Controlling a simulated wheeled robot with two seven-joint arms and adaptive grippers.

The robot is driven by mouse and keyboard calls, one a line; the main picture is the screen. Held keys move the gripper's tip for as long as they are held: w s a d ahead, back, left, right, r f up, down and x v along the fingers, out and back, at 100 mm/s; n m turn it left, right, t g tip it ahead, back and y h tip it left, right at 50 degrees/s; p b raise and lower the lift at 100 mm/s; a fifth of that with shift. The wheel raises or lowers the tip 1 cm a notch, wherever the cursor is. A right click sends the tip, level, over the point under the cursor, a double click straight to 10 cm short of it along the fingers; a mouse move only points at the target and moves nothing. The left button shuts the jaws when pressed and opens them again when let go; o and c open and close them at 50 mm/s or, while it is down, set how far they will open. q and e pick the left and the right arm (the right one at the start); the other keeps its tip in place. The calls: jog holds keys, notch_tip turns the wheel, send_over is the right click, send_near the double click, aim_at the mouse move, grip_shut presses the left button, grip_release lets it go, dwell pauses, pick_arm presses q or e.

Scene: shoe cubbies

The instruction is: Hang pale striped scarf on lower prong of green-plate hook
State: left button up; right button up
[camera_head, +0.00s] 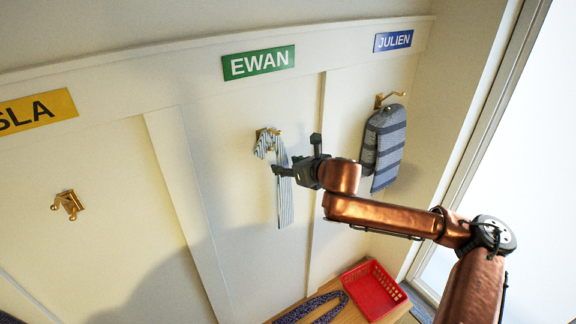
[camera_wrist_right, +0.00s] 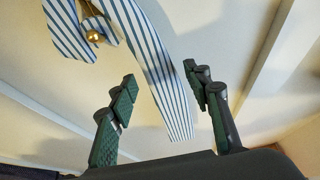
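The pale striped scarf (camera_head: 284,185) hangs on the brass hook (camera_head: 268,132) under the green EWAN plate (camera_head: 258,63). In the right wrist view the scarf (camera_wrist_right: 167,75) drapes over and around a prong with a brass ball end (camera_wrist_right: 93,37), and its long tail hangs down between my fingers. Cloth hides much of the hook, so which prong bears the scarf is hard to tell. My right gripper (camera_head: 298,157) is open just right of the scarf; its fingers (camera_wrist_right: 160,78) stand apart on either side of the tail, not closed on it. My left gripper is not in view.
A grey striped cloth (camera_head: 384,145) hangs on the hook under the blue JULIEN plate (camera_head: 393,40). An empty brass hook (camera_head: 68,204) is under the yellow plate (camera_head: 37,112). A red basket (camera_head: 372,291) and a dark patterned scarf (camera_head: 312,308) lie on the bench below.

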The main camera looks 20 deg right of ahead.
jog(key=shift+o, duration=0.4)
jog(key=v, duration=1.2)
